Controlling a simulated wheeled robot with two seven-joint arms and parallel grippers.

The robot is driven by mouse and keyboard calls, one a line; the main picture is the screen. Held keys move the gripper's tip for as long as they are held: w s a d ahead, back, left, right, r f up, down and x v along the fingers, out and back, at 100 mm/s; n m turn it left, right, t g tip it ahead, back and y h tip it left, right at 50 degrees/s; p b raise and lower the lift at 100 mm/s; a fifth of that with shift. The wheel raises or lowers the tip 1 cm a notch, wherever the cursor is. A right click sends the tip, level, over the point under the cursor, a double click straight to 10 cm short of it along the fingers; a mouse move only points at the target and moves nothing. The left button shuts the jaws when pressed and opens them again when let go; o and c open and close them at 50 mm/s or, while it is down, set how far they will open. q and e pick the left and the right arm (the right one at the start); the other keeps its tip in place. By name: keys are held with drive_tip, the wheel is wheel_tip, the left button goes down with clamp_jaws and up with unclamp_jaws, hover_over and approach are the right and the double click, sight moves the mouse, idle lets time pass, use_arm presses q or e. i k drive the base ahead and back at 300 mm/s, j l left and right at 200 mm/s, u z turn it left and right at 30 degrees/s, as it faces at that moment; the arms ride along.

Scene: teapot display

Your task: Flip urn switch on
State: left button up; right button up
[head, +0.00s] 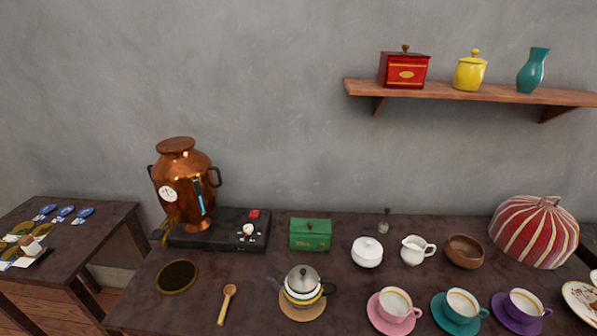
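The copper urn (188,190) stands at the left of the long table, on a black base (205,238). It has a round white dial and a blue-lit sight gauge on its front. On the right of the base are a red switch (253,214) and a white round knob or dial (248,230). The picture is too small to tell the switch's position. Neither of my grippers shows in the head view.
A green tea box (310,235) stands right of the base. A teapot (302,287), a wooden spoon (228,303) and a dark round mat (177,277) lie in front. Several cups are at the right. A shelf (470,90) hangs above. Table space before the base is partly clear.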

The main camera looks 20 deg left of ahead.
sight(254, 214)
drive_tip(key=u, duration=1.4)
